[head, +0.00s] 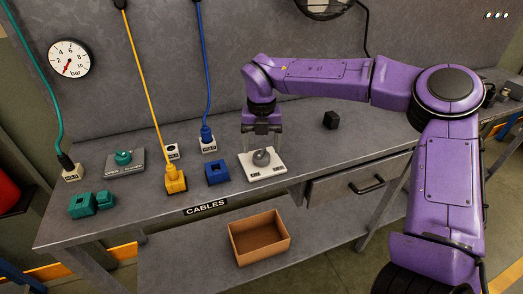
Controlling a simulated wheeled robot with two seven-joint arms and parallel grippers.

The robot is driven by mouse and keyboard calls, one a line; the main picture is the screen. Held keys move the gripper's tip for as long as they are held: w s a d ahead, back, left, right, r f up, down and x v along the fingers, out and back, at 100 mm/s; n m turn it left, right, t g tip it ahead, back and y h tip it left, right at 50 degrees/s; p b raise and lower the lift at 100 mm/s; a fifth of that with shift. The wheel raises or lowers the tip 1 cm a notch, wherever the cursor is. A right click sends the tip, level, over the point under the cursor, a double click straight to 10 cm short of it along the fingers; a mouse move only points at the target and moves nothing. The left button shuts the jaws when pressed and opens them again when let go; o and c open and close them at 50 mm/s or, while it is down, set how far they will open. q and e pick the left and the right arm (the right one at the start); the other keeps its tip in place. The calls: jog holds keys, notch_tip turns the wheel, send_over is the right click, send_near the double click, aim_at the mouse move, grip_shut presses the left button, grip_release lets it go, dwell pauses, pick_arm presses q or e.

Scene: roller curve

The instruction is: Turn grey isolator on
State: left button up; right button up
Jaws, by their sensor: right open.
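The grey isolator is a pale plate (264,172) with a round grey knob (262,158) on top, on the workbench near its front edge. Small labels on the plate's front are too small to read surely. My right gripper (262,144) points down over the isolator, open, with its fingers on either side above the knob. Whether the fingers touch the knob cannot be told. My left gripper is out of view.
On the bench (315,145) are a teal-knobbed isolator (123,158), teal blocks (82,205), a yellow plug (175,180), a blue socket (217,173), a blue plug (207,135) and a black cube (331,120). Cables hang at left. A cardboard box (259,237) sits below.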

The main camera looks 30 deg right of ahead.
aim_at(261, 152)
notch_tip(261, 152, up, 8)
dwell(0.6)
